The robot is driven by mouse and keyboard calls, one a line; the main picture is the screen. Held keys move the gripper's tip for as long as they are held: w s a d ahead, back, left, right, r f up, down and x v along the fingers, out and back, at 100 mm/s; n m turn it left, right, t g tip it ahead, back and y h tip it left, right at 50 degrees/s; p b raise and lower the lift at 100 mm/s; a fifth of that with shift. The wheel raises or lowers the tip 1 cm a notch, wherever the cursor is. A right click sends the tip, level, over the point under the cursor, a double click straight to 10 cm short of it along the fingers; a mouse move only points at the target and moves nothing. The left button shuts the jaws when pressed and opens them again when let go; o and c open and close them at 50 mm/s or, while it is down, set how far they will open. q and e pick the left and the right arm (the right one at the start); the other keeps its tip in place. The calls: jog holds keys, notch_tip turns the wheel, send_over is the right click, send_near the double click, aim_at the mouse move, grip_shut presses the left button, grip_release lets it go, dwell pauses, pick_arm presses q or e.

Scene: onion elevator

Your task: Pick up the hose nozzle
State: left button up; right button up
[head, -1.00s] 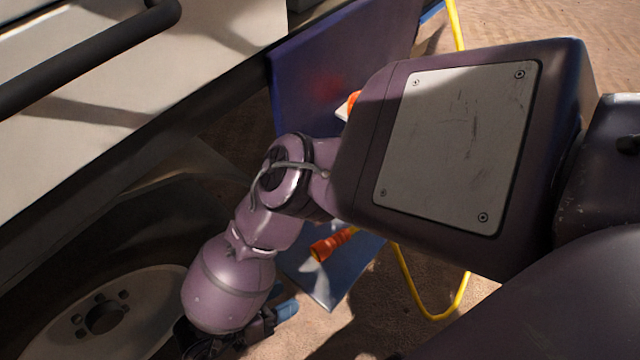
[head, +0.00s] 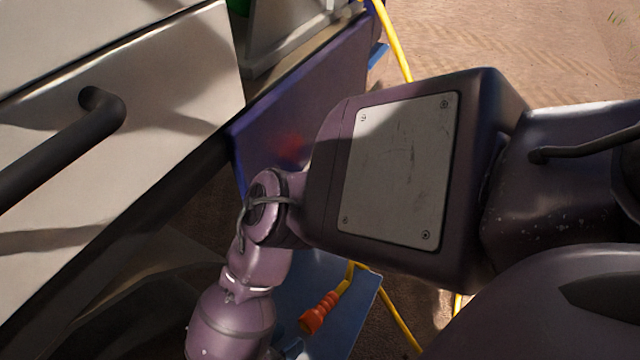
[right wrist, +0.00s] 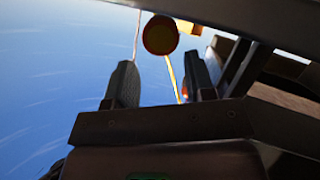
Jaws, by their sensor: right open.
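The hose nozzle (head: 320,312) is orange, with a yellow hose (head: 396,318) at its upper end. It lies over a blue panel (head: 338,292) in the lower middle of the head view, right of my right forearm. In the right wrist view an orange round end (right wrist: 160,35), apparently the nozzle, shows beyond the fingers. My right gripper (right wrist: 162,78) is open, with nothing between its two dark fingers. In the head view it is mostly cut off by the bottom edge. My left gripper is not in view.
A pale vehicle body (head: 190,75) with a dark handle bar (head: 60,155) fills the left side. A dark blue upright panel (head: 310,110) stands behind my right arm. Sandy ground (head: 500,40) lies open at the upper right. The hose also runs up at the top.

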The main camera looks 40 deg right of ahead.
aim_at(304, 324)
jog(key=x, duration=0.3)
jog(key=shift+w+d+f+b, duration=0.1)
jog(key=shift+d+b, duration=0.2)
jog(key=shift+b, duration=0.05)
jog(key=shift+d, duration=0.35)
jog(key=c, duration=0.7)
